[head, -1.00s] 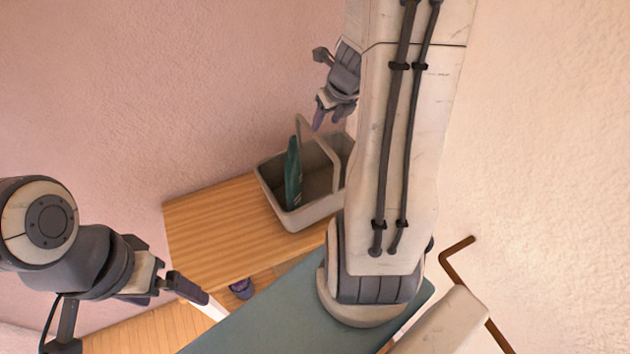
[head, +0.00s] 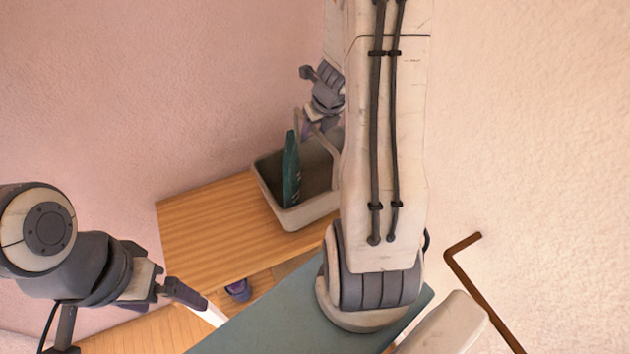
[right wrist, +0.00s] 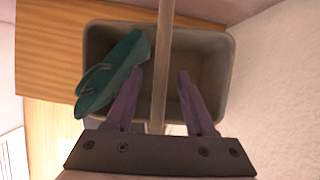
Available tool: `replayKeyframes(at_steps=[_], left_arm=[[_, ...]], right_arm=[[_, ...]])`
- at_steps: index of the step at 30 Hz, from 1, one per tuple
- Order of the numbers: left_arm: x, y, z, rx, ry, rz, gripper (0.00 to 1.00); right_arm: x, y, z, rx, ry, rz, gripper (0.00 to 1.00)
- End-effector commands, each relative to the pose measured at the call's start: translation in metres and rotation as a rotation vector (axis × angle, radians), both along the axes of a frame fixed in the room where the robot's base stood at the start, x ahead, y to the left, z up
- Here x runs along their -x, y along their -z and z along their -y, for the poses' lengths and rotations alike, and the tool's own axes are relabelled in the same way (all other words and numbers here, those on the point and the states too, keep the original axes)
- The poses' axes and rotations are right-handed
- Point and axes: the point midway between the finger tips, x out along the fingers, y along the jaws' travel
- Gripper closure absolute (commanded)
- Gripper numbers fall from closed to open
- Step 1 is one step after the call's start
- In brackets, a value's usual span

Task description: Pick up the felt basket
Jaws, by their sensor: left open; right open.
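The felt basket (head: 270,186) is a grey box with an upright handle and stands on a wooden table. A teal flip-flop (head: 291,170) leans inside it; the flip-flop also shows in the right wrist view (right wrist: 118,72). My right gripper (head: 305,132) is open above the basket at its handle. In the right wrist view the handle (right wrist: 163,60) runs between the two open fingers of the right gripper (right wrist: 155,90). My arm hides the basket's right part in the head view. My left gripper (head: 205,305) is at the lower left, away from the basket, open and seemingly empty.
The wooden table (head: 205,230) is bare left of the basket. A pink wall stands close behind it. A dark purple item (head: 238,289) lies below the table's front edge. A brown bent rail (head: 480,285) is at the right wall.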

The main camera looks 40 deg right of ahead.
Motion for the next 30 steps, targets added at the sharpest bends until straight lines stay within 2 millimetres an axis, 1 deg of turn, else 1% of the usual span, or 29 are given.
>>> replayKeyframes(at_steps=[22,23,24,26,27,30], left_arm=[[0.0,0.0031,0.0,0.0,0.0,0.0,0.03],[0.0,0.0031,0.0,0.0,0.0,0.0,0.03],[0.0,0.0031,0.0,0.0,0.0,0.0,0.03],[0.0,0.0031,0.0,0.0,0.0,0.0,0.03],[0.0,0.0031,0.0,0.0,0.0,0.0,0.03],[0.0,0.0031,0.0,0.0,0.0,0.0,0.03]], right_arm=[[0.0003,0.0049,0.0002,0.0,0.0,0.0,0.45],[0.0003,0.0049,0.0002,0.0,0.0,0.0,0.53],[0.0003,0.0049,0.0001,0.0,0.0,0.0,0.68],[0.0003,0.0049,0.0001,0.0,0.0,0.0,0.91],[0.0003,0.0049,0.0001,0.0,0.0,0.0,1.0],[0.0003,0.0049,0.0001,0.0,0.0,0.0,1.0]])
